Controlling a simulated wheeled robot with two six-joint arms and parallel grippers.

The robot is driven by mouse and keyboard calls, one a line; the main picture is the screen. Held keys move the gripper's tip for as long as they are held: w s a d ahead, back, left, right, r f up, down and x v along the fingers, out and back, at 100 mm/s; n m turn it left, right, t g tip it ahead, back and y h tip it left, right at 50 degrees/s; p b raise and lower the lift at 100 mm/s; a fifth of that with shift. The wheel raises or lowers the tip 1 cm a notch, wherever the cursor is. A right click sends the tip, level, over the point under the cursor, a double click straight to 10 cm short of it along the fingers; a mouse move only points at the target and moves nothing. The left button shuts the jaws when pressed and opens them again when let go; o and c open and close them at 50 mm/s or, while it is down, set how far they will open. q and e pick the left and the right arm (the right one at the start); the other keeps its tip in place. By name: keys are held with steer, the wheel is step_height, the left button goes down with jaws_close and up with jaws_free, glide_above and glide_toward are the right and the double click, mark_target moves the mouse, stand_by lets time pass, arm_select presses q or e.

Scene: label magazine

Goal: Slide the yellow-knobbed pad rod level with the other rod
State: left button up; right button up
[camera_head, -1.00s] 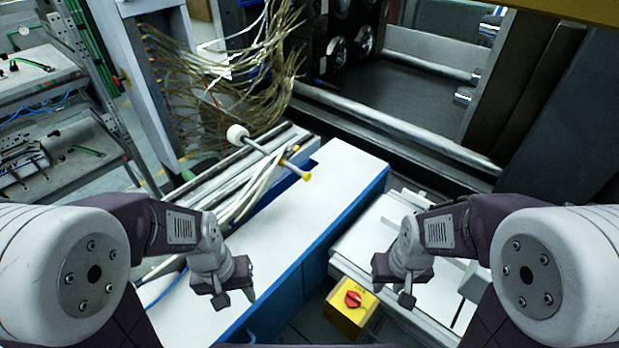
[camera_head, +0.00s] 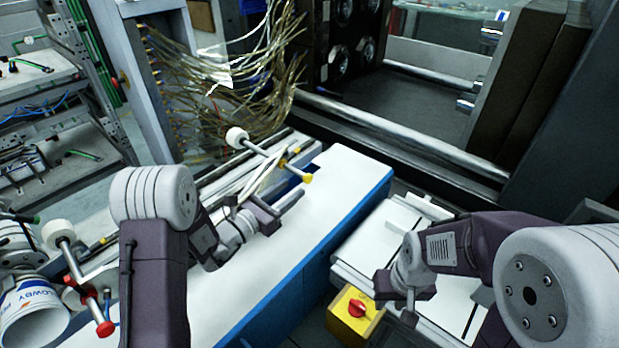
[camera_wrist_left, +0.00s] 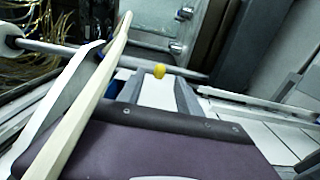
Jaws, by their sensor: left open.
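The pad rod (camera_head: 268,155) has a white round pad at its far left end and a yellow knob (camera_head: 306,178) at its near right end. In the left wrist view the yellow knob (camera_wrist_left: 159,71) shows just past the fingertips, with the rod (camera_wrist_left: 75,50) crossing behind pale strips. My left gripper (camera_head: 268,199) is open, just short of the rod and its knob, with nothing seen between its fingers. Another rod (camera_head: 80,270) with a white pad and red knob is at the lower left. My right gripper (camera_head: 404,298) hangs over the right-hand machine; its opening is unclear.
Pale strips (camera_head: 262,172) run beside the yellow-knobbed rod. A white printed roll (camera_head: 32,312) stands by the red-knobbed rod. The white machine top (camera_head: 340,195) is clear to the right. A yellow box with a red switch (camera_head: 357,308) is at front. Tangled cables (camera_head: 240,75) hang behind.

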mark_target(305, 179)
arm_select(q)
steer(key=p+x, duration=0.1)
steer(key=x, duration=0.7)
steer(key=shift+w+d, duration=0.25)
jaws_close()
stand_by(1.0)
